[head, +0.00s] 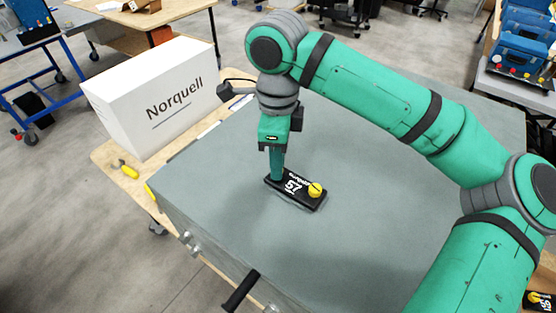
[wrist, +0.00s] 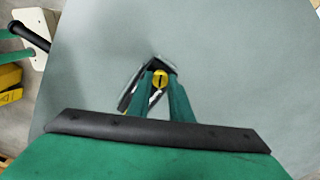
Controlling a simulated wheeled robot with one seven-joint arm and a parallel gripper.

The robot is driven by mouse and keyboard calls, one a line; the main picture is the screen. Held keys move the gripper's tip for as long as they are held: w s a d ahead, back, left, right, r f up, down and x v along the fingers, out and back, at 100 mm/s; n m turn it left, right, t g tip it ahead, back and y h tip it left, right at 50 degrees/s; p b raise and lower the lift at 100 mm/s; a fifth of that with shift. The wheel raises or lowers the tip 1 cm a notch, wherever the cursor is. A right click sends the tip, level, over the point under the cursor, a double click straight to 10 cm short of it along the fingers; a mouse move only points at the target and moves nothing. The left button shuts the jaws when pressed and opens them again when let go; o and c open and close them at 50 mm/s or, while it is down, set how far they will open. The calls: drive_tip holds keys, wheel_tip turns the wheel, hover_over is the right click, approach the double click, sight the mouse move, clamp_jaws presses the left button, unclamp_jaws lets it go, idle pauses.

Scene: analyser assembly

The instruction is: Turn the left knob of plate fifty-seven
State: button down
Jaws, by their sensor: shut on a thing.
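Plate fifty-seven (head: 292,191) is a black plate with white lettering, lying on top of the large grey box. Its right knob (head: 315,189), yellow with a dark line, is in plain view in the head view. My gripper (head: 277,178) points down onto the plate's left end and is shut on the left knob, which its fingers hide there. In the wrist view my gripper (wrist: 161,82) has a yellow knob (wrist: 159,79) showing between its fingertips. The fingers cover much of the plate in that view.
The grey box (head: 230,220) has a wide, clear top around the plate. A black handle (head: 240,291) sticks out from its front side. A white Norquell carton (head: 160,98) stands at the left on a wooden table, near yellow-handled tools (head: 129,171).

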drive_tip(key=shift+w+d+r+m, duration=0.1)
drive_tip(key=shift+w+m, duration=0.1)
drive_tip(key=shift+m, duration=0.7)
drive_tip(key=shift+d, duration=0.1)
drive_tip(key=shift+a, duration=0.2)
drive_tip(key=c, duration=1.6)
unclamp_jaws()
drive_tip(key=shift+s, duration=0.1)
drive_tip(key=shift+o, duration=0.2)
drive_tip(key=shift+r, duration=0.1)
wheel_tip(320, 180, up, 10)
drive_tip(key=shift+r, duration=0.25)
drive_tip(key=shift+s, duration=0.1)
